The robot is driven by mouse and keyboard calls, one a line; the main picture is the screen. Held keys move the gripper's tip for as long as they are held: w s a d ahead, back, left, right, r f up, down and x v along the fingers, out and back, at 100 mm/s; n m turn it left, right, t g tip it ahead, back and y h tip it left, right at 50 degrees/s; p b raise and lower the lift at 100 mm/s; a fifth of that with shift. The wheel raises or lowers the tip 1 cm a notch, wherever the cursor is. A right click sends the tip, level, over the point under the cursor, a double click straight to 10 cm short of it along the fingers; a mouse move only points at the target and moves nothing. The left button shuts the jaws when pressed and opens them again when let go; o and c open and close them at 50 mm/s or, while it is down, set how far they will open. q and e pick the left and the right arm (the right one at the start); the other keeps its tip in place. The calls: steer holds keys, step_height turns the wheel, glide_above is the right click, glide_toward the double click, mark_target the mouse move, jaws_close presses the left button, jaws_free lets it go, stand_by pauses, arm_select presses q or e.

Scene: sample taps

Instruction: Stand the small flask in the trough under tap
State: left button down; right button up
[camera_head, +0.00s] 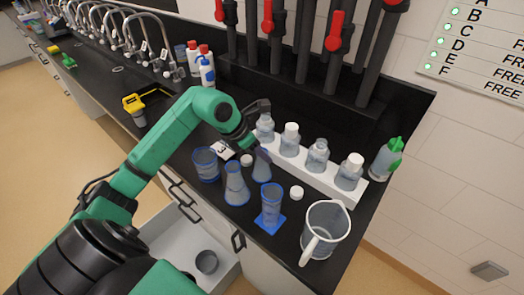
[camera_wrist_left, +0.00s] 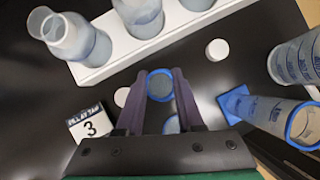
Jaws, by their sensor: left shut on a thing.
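The small flask (camera_head: 262,168), clear bluish glass with a blue rim, is upright at the counter's middle. My left gripper (camera_head: 258,148) is shut on its neck from above. In the left wrist view the flask's blue rim (camera_wrist_left: 160,85) shows between the two dark fingers (camera_wrist_left: 158,88). Whether its base touches the counter cannot be told. A larger conical flask (camera_head: 236,186) stands just left of it. Red-handled taps (camera_head: 267,20) on dark pipes line the back; the dark trough (camera_head: 305,112) below them lies behind a white rack. My right gripper is not in view.
The white rack (camera_head: 330,188) holds several bottles. A card marked 3 (camera_head: 222,150), a beaker (camera_head: 206,164), a cylinder (camera_head: 271,204) on a blue base, a white cap (camera_head: 297,193) and a jug (camera_head: 325,230) crowd the counter. A green-topped bottle (camera_head: 386,158) stands right.

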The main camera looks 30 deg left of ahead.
arm_select(q)
steer(key=shift+w+f, duration=0.1)
steer(key=shift+f, duration=0.1)
steer(key=c, duration=0.5)
jaws_free()
steer(key=shift+r, duration=0.1)
steer(key=shift+c, duration=0.2)
